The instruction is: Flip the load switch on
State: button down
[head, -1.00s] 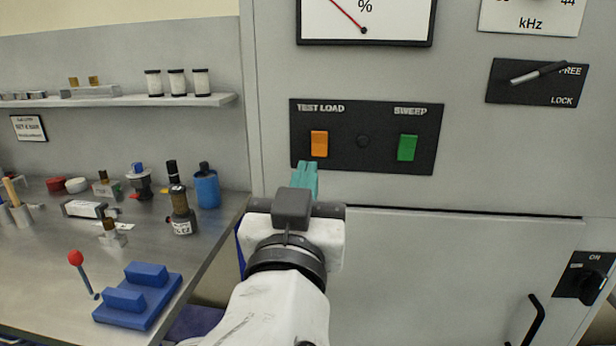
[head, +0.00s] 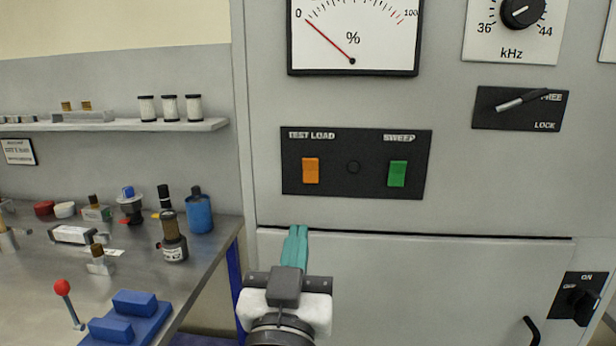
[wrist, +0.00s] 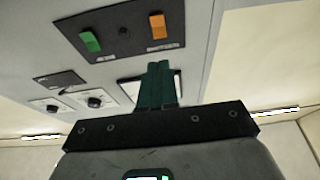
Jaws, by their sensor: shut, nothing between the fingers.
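The orange TEST LOAD rocker switch (head: 311,171) sits at the left of a black switch plate (head: 353,186) on the grey cabinet. It also shows in the wrist view (wrist: 158,26). The green SWEEP switch (head: 398,174) is at the right of the same plate, and it appears at the left in the wrist view (wrist: 90,41). My gripper (head: 298,230) has teal fingers pressed together with nothing between them. In the head view its tips are below the plate, lower than the orange switch and slightly left of it, apart from both.
A % meter (head: 352,35) is above the plate, its needle near 0. A FREE/LOCK lever (head: 522,101) is to the right, and an ON rotary switch (head: 581,298) is at lower right. The bench (head: 205,258) at left holds bottles, fittings and a blue block (head: 130,318).

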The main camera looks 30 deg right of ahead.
aim_at(312, 165)
jog(key=p+x, duration=0.5)
jog(key=x, duration=0.7)
jog(key=shift+w+d+r, duration=0.2)
jog(key=shift+w+r, duration=0.1)
jog(key=shift+w+d, duration=0.4)
jog(key=shift+w, duration=0.1)
jog(key=shift+r+p, duration=0.1)
jog(key=shift+p, duration=0.2)
jog(key=r+p, duration=0.1)
jog(key=p, duration=0.2)
jog(key=shift+w+r+g+y, duration=0.2)
jog(key=shift+g+y, duration=0.1)
jog(key=shift+g, duration=0.1)
jog(key=shift+d+f, duration=0.2)
jog(key=shift+f, duration=0.15)
jog(key=shift+s+f+b, duration=0.1)
jog(key=shift+b, duration=0.25)
